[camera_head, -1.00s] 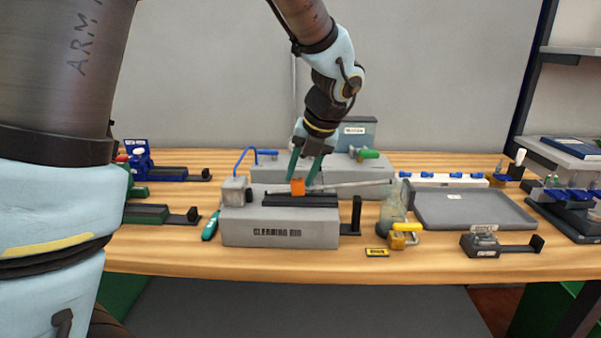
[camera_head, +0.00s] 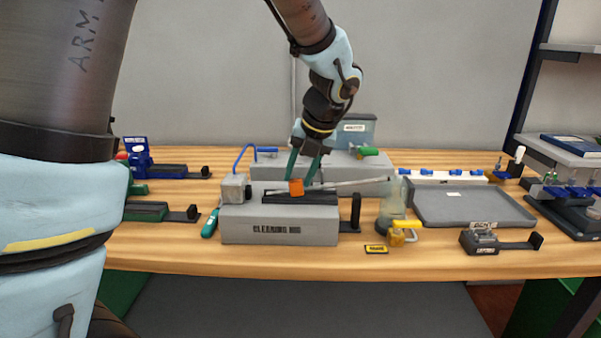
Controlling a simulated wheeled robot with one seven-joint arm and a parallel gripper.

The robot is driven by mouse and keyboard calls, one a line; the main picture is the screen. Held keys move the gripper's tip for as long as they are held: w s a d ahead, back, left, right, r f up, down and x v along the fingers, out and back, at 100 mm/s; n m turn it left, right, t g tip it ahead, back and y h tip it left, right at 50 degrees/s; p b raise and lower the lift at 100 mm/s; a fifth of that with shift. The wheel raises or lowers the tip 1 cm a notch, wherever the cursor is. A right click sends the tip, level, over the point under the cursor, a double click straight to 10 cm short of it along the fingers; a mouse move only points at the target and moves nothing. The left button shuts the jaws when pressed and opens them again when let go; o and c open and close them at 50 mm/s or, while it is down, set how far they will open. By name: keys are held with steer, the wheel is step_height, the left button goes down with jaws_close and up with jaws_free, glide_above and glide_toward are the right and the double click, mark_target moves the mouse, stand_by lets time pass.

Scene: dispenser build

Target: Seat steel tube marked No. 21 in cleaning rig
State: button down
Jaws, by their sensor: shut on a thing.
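The cleaning rig (camera_head: 280,226) is a grey block labelled as such, at the middle of the bench. It has a dark channel (camera_head: 318,199) on top, a grey box at its left end and a black upright stop at its right. My gripper (camera_head: 301,186) is over the channel, pointing down, its green fingers shut on the steel tube (camera_head: 350,182). The tube lies roughly level, its right end reaching past the rig. An orange block (camera_head: 296,187) shows at the fingertips near the tube's left part. I cannot read any number on the tube, nor tell whether it touches the channel.
A glass bottle (camera_head: 391,203) and a yellow-handled valve (camera_head: 404,230) stand right of the rig. A grey tray (camera_head: 475,219) lies farther right, with a small dark fixture (camera_head: 484,243) in front. A green-handled tool (camera_head: 211,224) lies to the left. Grey blocks stand behind.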

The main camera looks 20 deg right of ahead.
steer(key=shift+w+a, duration=0.15)
steer(key=shift+a, duration=0.2)
steer(key=shift+w+a+p, duration=0.15)
steer(key=shift+a+p, duration=0.15)
steer(key=shift+w+a, duration=0.15)
steer(key=shift+a, duration=0.15)
steer(key=shift+w+a+p, duration=0.15)
steer(key=shift+a+p, duration=0.15)
steer(key=shift+p, duration=0.1)
steer(key=shift+c, duration=2.2)
jaws_free()
steer(key=shift+o, duration=0.4)
steer(key=shift+o, duration=1.2)
steer(key=shift+r, duration=0.1)
